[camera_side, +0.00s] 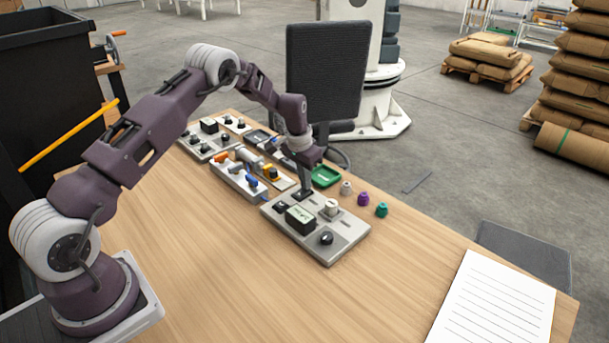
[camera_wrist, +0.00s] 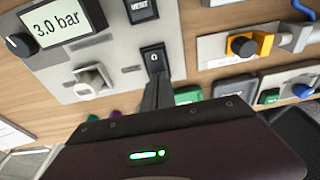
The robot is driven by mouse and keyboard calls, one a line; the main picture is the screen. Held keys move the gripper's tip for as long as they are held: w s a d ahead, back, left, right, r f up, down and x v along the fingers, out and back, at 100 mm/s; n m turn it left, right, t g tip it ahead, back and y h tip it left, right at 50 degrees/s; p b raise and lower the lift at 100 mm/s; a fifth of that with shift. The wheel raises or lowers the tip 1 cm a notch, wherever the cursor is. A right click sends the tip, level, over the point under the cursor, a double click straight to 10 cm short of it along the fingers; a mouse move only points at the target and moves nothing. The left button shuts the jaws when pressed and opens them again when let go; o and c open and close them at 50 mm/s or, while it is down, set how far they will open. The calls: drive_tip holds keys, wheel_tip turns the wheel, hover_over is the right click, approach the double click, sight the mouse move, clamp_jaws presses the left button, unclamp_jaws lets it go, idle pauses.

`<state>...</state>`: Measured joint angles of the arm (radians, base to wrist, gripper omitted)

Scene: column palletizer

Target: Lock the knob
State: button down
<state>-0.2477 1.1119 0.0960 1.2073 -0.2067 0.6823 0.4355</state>
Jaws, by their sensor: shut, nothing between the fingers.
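A light grey control panel (camera_side: 345,238) lies on the wooden table. It carries a black round knob (camera_side: 326,238), a display (camera_side: 299,218) and a pale knob (camera_side: 332,207). In the wrist view the display (camera_wrist: 60,18) reads "3.0 bar", with the black knob (camera_wrist: 18,44) beside it and the pale knob (camera_wrist: 92,82) below. A black rocker switch (camera_wrist: 155,57) bears a small white symbol that looks like a padlock. My gripper (camera_wrist: 158,80) is shut and empty, its fingertips at the lower end of this rocker; contact is unclear. In the side view my gripper (camera_side: 303,192) points down at the panel's far edge.
A black switch marked "RESET" (camera_wrist: 141,10) is near the rocker. Panels with valves and knobs (camera_side: 240,180) stand behind-left. A green tray (camera_side: 325,176) and small grey, purple (camera_side: 363,199) and teal (camera_side: 382,209) pieces lie beyond the panel.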

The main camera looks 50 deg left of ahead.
sight(296, 195)
drive_tip(key=shift+w+f, duration=0.15)
drive_tip(key=shift+f, duration=0.2)
drive_tip(key=shift+r, duration=0.1)
drive_tip(key=shift+s+r, duration=0.25)
drive_tip(key=shift+s, duration=0.55)
wheel_tip(296, 195, up, 14)
drive_tip(key=s, duration=0.2)
drive_tip(key=shift+s+f, duration=0.1)
